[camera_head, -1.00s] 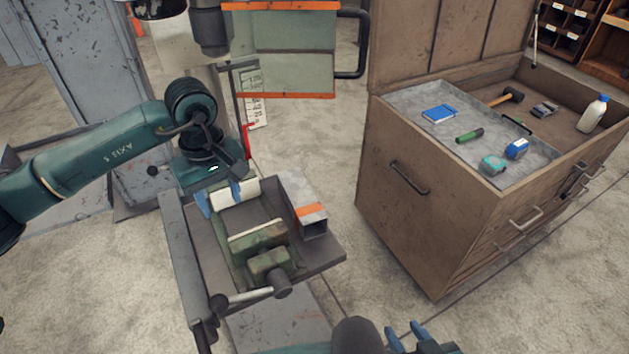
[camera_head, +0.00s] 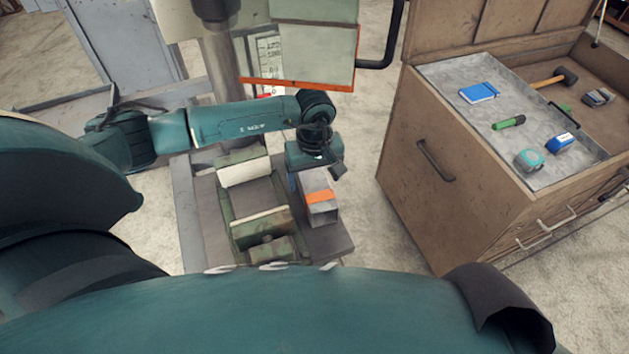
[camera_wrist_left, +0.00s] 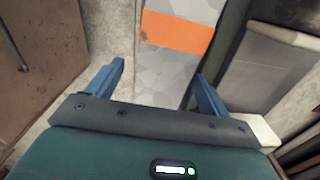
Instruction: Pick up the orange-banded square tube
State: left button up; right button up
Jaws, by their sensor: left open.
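The orange-banded square tube (camera_head: 322,211) is a grey hollow tube lying on the vise table, to the right of the green vise. Its open end faces toward the front. My left gripper (camera_head: 312,176) is over the tube's far part, pointing down. In the left wrist view the gripper (camera_wrist_left: 158,72) is open, with one blue finger on each side of the tube (camera_wrist_left: 166,72). Gaps show between the fingers and the tube; how deep the tips reach is hard to tell. The orange band (camera_wrist_left: 178,32) lies beyond the fingertips. My right gripper is not in view.
The green vise (camera_head: 262,225) stands close to the tube's left side. A brown tool cabinet (camera_head: 440,205) with an open top stands to the right, with bare floor between. An orange-edged panel (camera_head: 310,50) hangs behind the vise table. My own arm covers the foreground.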

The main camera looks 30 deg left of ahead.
pick_arm(q)
jog(key=shift+s+a+f, duration=0.1)
jog(key=shift+a+f, duration=0.05)
jog(key=shift+f, duration=0.4)
jog(key=shift+r, duration=0.1)
jog(key=c, duration=1.4)
